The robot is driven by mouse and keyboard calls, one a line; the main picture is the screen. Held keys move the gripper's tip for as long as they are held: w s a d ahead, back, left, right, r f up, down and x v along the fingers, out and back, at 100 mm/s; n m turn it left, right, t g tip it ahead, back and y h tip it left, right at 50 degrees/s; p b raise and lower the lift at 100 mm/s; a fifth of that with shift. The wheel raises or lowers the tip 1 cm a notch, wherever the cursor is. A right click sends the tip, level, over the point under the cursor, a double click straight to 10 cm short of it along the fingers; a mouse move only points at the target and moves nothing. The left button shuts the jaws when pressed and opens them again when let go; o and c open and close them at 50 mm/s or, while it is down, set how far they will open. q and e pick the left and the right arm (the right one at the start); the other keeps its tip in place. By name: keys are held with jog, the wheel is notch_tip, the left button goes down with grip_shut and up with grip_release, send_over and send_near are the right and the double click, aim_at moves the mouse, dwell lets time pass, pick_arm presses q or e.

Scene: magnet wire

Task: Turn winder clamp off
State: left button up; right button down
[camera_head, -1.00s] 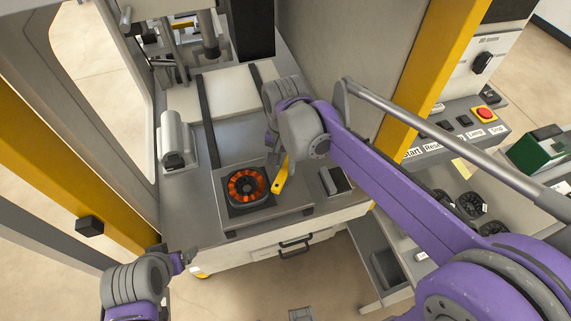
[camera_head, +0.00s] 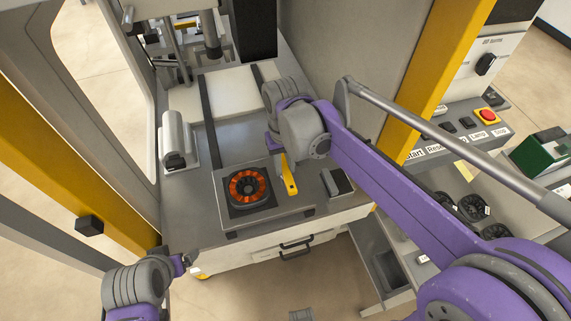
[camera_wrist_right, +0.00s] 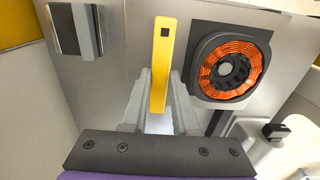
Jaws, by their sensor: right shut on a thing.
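The yellow winder clamp lever (camera_head: 290,182) stands on the grey winder plate, just right of the stator with orange copper windings (camera_head: 248,188). In the right wrist view the lever (camera_wrist_right: 161,60) runs up between the two grey fingers, and the stator (camera_wrist_right: 229,66) is to its right. My right gripper (camera_wrist_right: 160,100) is shut on the lever. In the head view its wrist hides most of the fingers. My left gripper (camera_head: 188,261) is low at the left, apart from the machine; its fingers are too small to read.
A dark and silver block (camera_head: 337,183) sits right of the lever. A grey cylinder housing (camera_head: 176,140) stands at the left of the machine table. A yellow post (camera_head: 420,85) rises at the right, beside a panel with a red button (camera_head: 487,115).

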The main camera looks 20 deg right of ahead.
aim_at(285, 169)
dwell(0.5)
jog(key=c, duration=0.7)
grip_release()
jog(key=shift+r, duration=0.1)
notch_tip(285, 169, up, 11)
jog(key=shift+f+p, duration=0.15)
jog(key=shift+p, duration=0.15)
